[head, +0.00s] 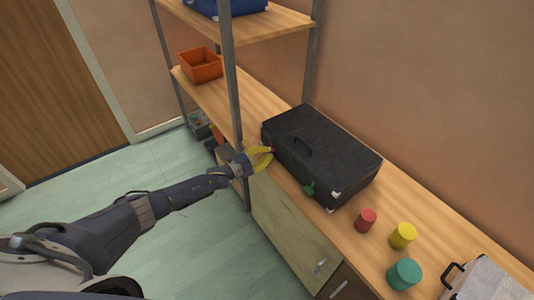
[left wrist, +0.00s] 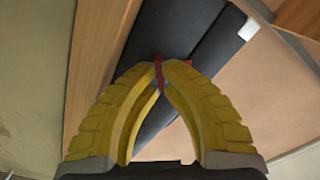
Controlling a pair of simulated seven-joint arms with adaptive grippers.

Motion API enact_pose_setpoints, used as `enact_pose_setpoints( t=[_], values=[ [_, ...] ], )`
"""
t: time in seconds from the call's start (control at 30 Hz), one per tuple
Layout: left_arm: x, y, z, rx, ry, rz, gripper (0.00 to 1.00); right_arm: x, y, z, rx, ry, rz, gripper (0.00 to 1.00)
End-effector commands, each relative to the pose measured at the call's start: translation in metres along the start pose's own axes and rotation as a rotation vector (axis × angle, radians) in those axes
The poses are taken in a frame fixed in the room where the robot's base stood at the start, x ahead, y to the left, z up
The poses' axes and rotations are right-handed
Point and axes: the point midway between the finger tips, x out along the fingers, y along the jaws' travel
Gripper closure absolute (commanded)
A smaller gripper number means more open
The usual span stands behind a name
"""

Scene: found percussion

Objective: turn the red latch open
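My left gripper (head: 270,155), with yellow fingers, is at the left end of the case's front. In the left wrist view, its fingertips (left wrist: 164,68) come together on the red latch. A green latch (head: 309,189) sits near the right end of the front. My right gripper is not in view.
Red (head: 365,220), yellow (head: 403,235) and teal (head: 404,274) cylinders stand right of the case. A metal box (head: 490,282) is at the lower right. A shelf post (head: 231,80) rises close to my left gripper. An orange bin (head: 200,66) stands farther left.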

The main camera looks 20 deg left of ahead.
Motion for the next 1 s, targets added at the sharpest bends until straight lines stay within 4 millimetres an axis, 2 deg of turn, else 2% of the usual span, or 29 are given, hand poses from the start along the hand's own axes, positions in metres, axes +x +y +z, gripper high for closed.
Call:
enact_pose_setpoints(
  t=[0.27,0.47,1.0],
  values=[
    [-0.0001,-0.0001,0.0001,-0.011,0.000,0.000,1.00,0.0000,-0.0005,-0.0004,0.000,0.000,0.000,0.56],
    [-0.0001,-0.0004,0.0001,-0.085,0.000,0.000,1.00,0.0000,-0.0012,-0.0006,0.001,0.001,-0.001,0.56],
    [0.0000,-0.0029,0.0009,-0.557,0.000,-0.001,1.00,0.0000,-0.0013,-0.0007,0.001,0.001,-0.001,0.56]
  ],
)
